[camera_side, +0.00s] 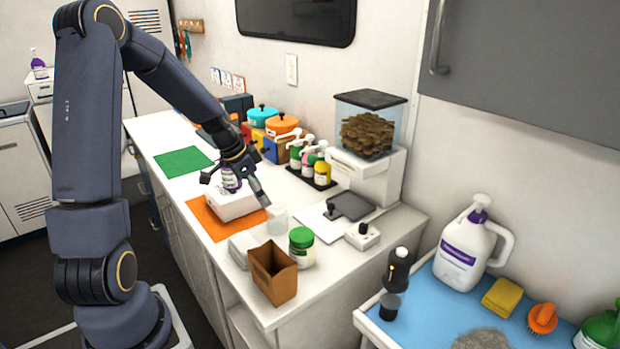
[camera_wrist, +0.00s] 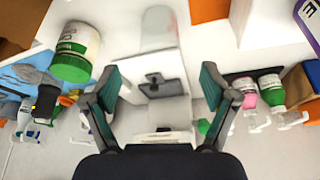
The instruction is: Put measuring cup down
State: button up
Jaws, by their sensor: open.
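The clear measuring cup (camera_side: 277,220) stands upright on the white counter (camera_side: 180,140), just right of the orange mat (camera_side: 205,222). In the wrist view the cup (camera_wrist: 158,28) is a pale, see-through shape at the top middle, with faint reddish marks. My gripper (camera_side: 263,200) is open, just above and to the left of the cup in the side view. In the wrist view its two green-edged fingers (camera_wrist: 160,88) are spread, with nothing between them. The cup lies beyond the fingertips, apart from them.
A green-lidded jar (camera_side: 301,247) stands close right of the cup, with a brown box (camera_side: 273,275) in front. A white box (camera_side: 234,203) sits on the orange mat. Pump bottles (camera_side: 308,165) and a dispenser (camera_side: 365,150) stand behind. The green mat (camera_side: 183,162) is bare.

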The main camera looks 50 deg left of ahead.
jog(key=s+d+r+y, duration=0.1)
jog(key=s+d+r, duration=0.2)
jog(key=d+r, duration=0.35)
jog(key=s+d+r+y, duration=0.1)
jog(key=s+d+r, duration=0.3)
jog(key=d+r, duration=0.25)
jog(key=s+d+r+n+t, duration=0.1)
jog(key=s+d+r+n, duration=0.1)
jog(key=s+d, duration=0.5)
jog(key=shift+s+n+h, duration=0.4)
jog(key=shift+s+n, duration=0.1)
jog(key=shift+s, duration=0.6)
jog(key=shift+r, duration=0.1)
